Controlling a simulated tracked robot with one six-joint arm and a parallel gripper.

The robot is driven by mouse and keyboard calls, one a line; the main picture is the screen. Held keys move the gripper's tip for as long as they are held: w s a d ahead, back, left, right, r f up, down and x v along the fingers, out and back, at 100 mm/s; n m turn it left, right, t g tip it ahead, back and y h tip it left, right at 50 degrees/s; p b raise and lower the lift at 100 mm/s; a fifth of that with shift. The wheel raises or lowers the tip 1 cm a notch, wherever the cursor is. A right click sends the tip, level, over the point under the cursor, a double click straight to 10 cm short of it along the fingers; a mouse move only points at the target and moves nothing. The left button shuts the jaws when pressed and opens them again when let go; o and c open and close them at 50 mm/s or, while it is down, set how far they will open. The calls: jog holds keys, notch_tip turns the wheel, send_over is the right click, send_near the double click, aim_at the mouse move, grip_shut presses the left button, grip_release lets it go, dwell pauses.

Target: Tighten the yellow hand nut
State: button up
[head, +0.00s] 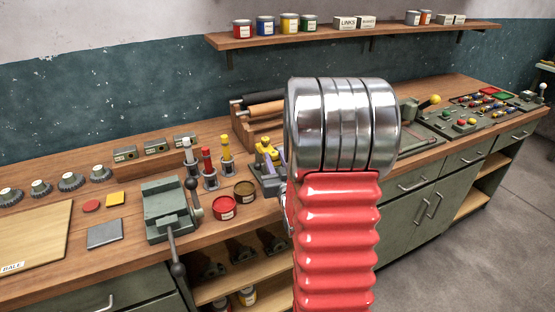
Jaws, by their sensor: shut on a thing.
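The yellow hand nut (265,148) shows on a small grey-blue fixture (268,186) on the workbench, just left of my arm. My gripper (272,160) is at the nut, its grey fingers partly showing beside the yellow. It is shut on the nut. My red and chrome arm hides most of the gripper and the right side of the fixture. The nut's thread and how far it is seated cannot be seen.
Red, yellow and grey-topped tools (208,168) stand close to the left, with a red can (223,208) and a brown can (245,191) in front. A green vise (168,212) is further left. A rack with rolls (262,108) stands behind. A control panel (465,122) is at right.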

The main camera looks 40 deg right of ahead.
jog(key=shift+w+r+m+g+h, duration=0.1)
jog(key=shift+m+g+h, duration=0.6)
jog(key=shift+h, duration=0.4)
jog(key=o, duration=1.1)
jog(key=shift+a, duration=0.1)
jog(key=shift+c, duration=0.2)
